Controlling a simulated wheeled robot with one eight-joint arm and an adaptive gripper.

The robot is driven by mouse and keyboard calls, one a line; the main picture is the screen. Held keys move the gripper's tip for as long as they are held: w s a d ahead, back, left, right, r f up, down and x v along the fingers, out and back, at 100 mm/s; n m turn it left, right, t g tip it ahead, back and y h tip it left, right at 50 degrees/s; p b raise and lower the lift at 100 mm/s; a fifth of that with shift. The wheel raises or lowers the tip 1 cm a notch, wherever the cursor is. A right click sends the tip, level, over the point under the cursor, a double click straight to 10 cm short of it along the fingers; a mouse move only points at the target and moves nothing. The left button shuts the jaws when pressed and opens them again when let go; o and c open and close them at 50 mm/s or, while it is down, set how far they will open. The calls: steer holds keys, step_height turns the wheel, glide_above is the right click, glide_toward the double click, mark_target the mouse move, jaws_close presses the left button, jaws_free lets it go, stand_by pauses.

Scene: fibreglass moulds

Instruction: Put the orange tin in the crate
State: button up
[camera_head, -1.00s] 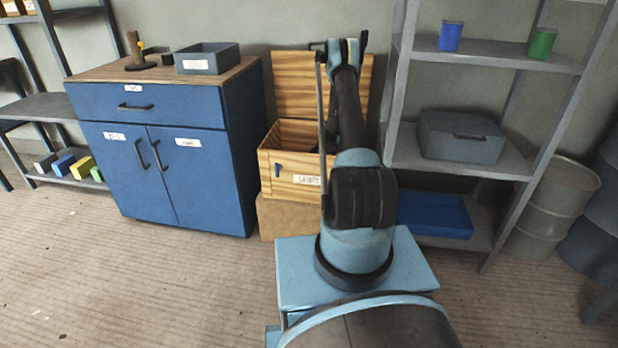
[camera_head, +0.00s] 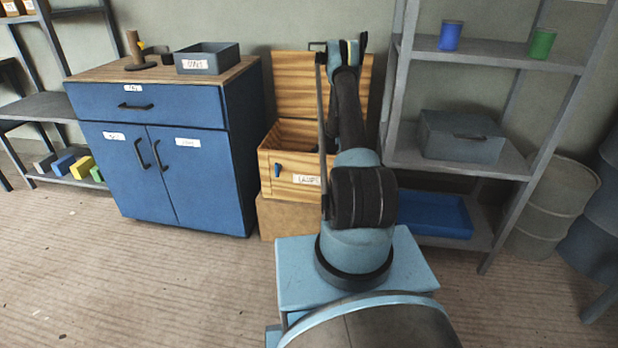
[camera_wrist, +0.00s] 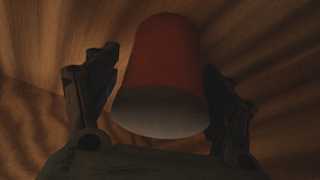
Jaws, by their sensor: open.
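In the wrist view a tin (camera_wrist: 160,75), dark red-orange in the dim light, lies between the two fingers of my gripper (camera_wrist: 158,62). The fingers are open, one on each side of it; I cannot tell whether either touches it. Its pale round end faces the camera. Wood grain surrounds it. In the head view my arm hides the gripper and this tin. A wooden box (camera_head: 290,187) with a raised lid stands behind my arm. A grey open crate (camera_head: 207,66) with a white label sits on the blue cabinet.
The blue cabinet (camera_head: 165,160) stands left of the wooden box. A grey shelf unit (camera_head: 455,168) on the right holds a blue tin (camera_head: 450,36), a green tin (camera_head: 542,43), a closed grey box (camera_head: 462,136) and a blue tray (camera_head: 430,216).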

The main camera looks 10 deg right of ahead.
steer(key=v, duration=1)
steer(key=shift+d+r, duration=0.35)
steer(key=shift+r, duration=0.75)
steer(key=s+a+r+m+h, duration=0.1)
steer(key=s+r+m, duration=0.1)
steer(key=s+r, duration=0.45)
steer(key=s+a+r+m, duration=0.1)
steer(key=s+r+m, duration=0.15)
steer(key=r, duration=0.75)
steer(key=s+a+r+m+h, duration=0.1)
steer(key=s+r+m, duration=0.1)
steer(key=s+r, duration=0.55)
steer(key=s+a+r+m+t, duration=0.1)
steer(key=s+r+m, duration=0.1)
steer(key=s+r, duration=0.4)
steer(key=s+r+m, duration=0.3)
steer(key=s, duration=0.5)
steer(key=s+f+m+h, duration=0.1)
steer(key=s+f+m, duration=0.2)
steer(key=s, duration=0.9)
steer(key=s+f+m+t+h, duration=0.1)
steer(key=s+f+m, duration=0.2)
steer(key=s, duration=1)
steer(key=shift+s+m+t, duration=0.15)
steer(key=shift+m+t, duration=0.15)
steer(key=shift+m, duration=0.35)
